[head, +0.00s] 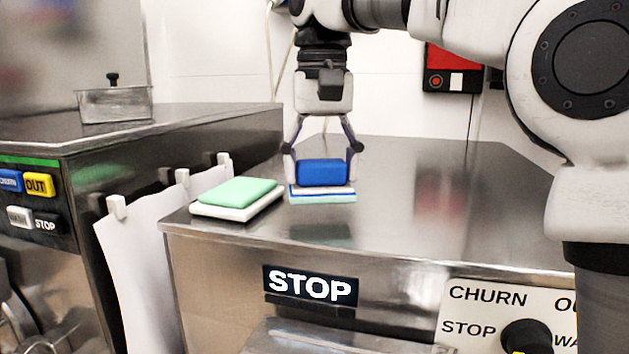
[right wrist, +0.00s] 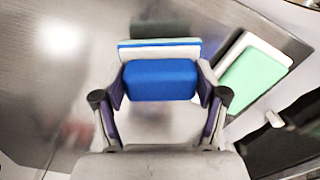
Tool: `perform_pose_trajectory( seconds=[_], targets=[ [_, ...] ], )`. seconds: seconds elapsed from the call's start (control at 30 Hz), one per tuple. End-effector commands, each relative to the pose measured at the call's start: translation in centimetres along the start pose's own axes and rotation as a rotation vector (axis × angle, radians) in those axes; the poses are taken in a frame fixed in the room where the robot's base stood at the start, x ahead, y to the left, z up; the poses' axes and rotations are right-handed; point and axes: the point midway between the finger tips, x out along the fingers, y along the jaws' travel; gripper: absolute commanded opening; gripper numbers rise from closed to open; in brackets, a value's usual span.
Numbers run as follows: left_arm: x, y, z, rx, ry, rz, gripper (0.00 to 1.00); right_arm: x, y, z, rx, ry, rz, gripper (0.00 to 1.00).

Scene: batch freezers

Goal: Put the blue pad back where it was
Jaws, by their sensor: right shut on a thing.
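The blue pad (head: 321,172) is between the fingertips of my right gripper (head: 320,168), which is shut on it and points down over the steel top. The pad also shows in the right wrist view (right wrist: 160,80), between both fingers. Thin white, blue and pale teal layers (head: 322,196) show right below the pad in the head view; I cannot tell whether they touch it or the steel. A green pad on a white base (head: 238,198) lies just to the left, near the front left corner, apart from the gripper. My left gripper is not in view.
The steel freezer top (head: 420,200) is clear to the right. Its front edge carries a STOP label (head: 310,286) and a control panel (head: 480,312). A second machine on the left holds a lidded steel pan (head: 114,104). A white cloth (head: 150,250) hangs between the machines.

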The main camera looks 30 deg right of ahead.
Motion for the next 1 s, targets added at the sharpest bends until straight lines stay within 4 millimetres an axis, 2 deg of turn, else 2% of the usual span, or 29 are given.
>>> perform_pose_trajectory(
  seconds=[0.03,0.13,0.43,0.47,0.5,0.53,0.87,1.0],
  targets=[
    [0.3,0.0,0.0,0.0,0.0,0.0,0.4,1.3,0.0,0.2,-0.001,-0.004,0.004,0.4],
    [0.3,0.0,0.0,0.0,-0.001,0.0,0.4,2.4,-0.1,0.2,0.0,-0.002,0.002,0.4],
    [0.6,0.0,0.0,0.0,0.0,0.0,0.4,2.9,-0.1,0.1,0.0,0.0,0.001,0.4],
    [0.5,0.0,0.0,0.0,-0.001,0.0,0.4,2.8,-0.1,0.1,0.0,-0.001,0.001,0.79],
    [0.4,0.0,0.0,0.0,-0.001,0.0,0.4,2.7,-0.1,0.1,0.0,-0.001,0.001,0.93],
    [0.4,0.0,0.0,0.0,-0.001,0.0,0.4,2.7,-0.1,0.1,0.0,-0.001,0.001,0.97],
    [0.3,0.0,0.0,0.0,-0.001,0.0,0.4,2.5,-0.1,0.1,0.0,-0.001,0.001,0.97],
    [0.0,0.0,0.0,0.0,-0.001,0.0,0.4,1.1,-0.2,0.1,0.0,0.002,0.0,0.97]
  ],
)
